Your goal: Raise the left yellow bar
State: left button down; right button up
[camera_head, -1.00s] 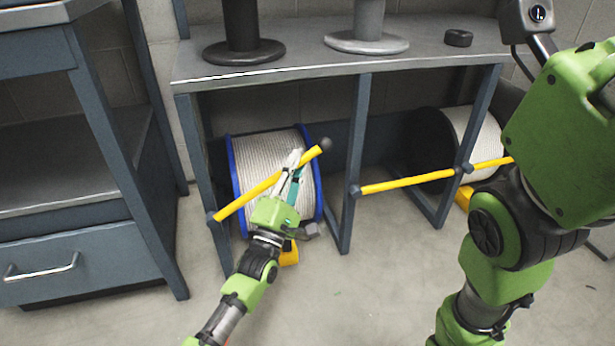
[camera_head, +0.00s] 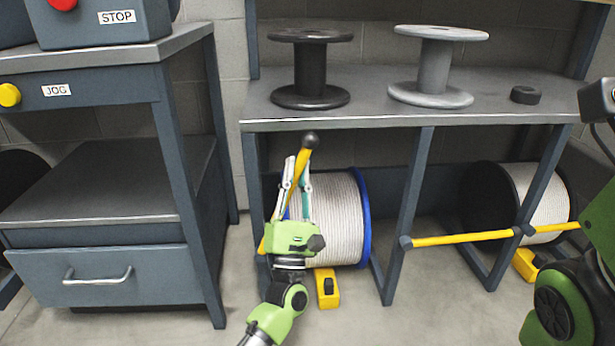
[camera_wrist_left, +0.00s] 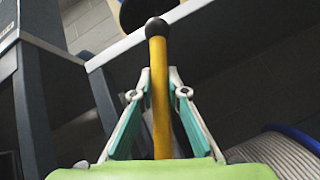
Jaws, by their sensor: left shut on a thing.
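The left yellow bar (camera_head: 297,180) stands steeply tilted in front of the left bay of the rack in the head view. Its dark ball end (camera_head: 309,140) is at the top, near the shelf's front edge. My left gripper (camera_head: 297,168) is shut on the bar below the ball. In the left wrist view the bar (camera_wrist_left: 159,95) runs upright between the two fingers (camera_wrist_left: 159,90). The bar's lower end is partly hidden behind my gripper. The right yellow bar (camera_head: 460,239) lies nearly level across the right bay. My right gripper is not in view.
A blue-flanged spool (camera_head: 340,215) of pale rope sits behind the left bar, with a yellow block (camera_head: 326,288) below it. Empty spools (camera_head: 309,70) stand on the shelf (camera_head: 375,108). A cabinet with a drawer (camera_head: 100,278) is at left. The front floor is mostly clear.

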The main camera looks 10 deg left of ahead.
pick_arm(q)
jog(key=shift+a+y, duration=0.2)
jog(key=shift+y, duration=0.1)
jog(key=c, duration=2)
grip_release()
jog(key=shift+o, duration=0.2)
jog(key=shift+s+f, duration=0.1)
jog(key=shift+s, duration=0.05)
jog(key=v, duration=0.7)
jog(key=shift+s, duration=0.1)
